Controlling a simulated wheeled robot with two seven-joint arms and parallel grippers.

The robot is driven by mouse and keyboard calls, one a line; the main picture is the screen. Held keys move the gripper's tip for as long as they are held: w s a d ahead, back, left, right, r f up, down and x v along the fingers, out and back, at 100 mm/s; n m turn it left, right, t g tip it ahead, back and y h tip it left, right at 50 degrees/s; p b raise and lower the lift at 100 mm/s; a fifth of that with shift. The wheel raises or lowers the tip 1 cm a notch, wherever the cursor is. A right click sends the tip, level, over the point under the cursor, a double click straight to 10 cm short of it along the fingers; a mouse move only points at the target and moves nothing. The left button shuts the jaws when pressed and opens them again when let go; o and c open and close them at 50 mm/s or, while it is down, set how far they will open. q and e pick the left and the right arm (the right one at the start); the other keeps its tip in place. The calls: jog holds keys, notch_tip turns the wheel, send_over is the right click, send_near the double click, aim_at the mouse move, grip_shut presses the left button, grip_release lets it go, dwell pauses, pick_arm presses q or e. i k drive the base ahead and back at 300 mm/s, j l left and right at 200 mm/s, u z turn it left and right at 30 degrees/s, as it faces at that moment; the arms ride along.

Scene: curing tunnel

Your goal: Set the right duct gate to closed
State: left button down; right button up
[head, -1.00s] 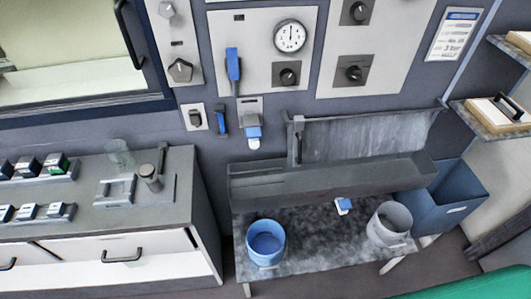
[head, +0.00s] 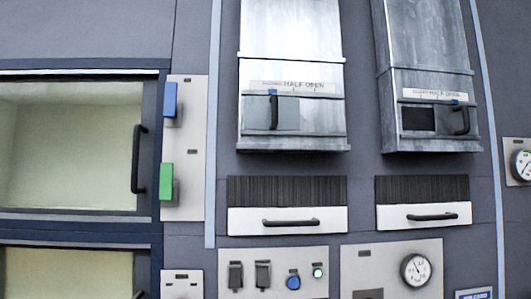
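The right duct (head: 428,60) is a grey metal duct on the wall, at the upper right in the head view. Its gate handle (head: 462,121) is a black upright bar at the right end of the slot. A dark opening (head: 418,119) shows to the left of the handle. A blue marker (head: 456,102) sits above the handle, toward the right end of a white label strip (head: 433,93); its small words are only partly legible. Neither of my grippers is in view.
The left duct (head: 291,40) has its own black handle (head: 273,110) and a strip reading "half open". Below the ducts are two white drawer-like fronts with black handles (head: 291,222) (head: 432,217). A switch panel (head: 183,150) and glazed door (head: 70,145) stand left.

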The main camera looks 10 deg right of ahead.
aim_at(459, 121)
jog(key=z, duration=1.3)
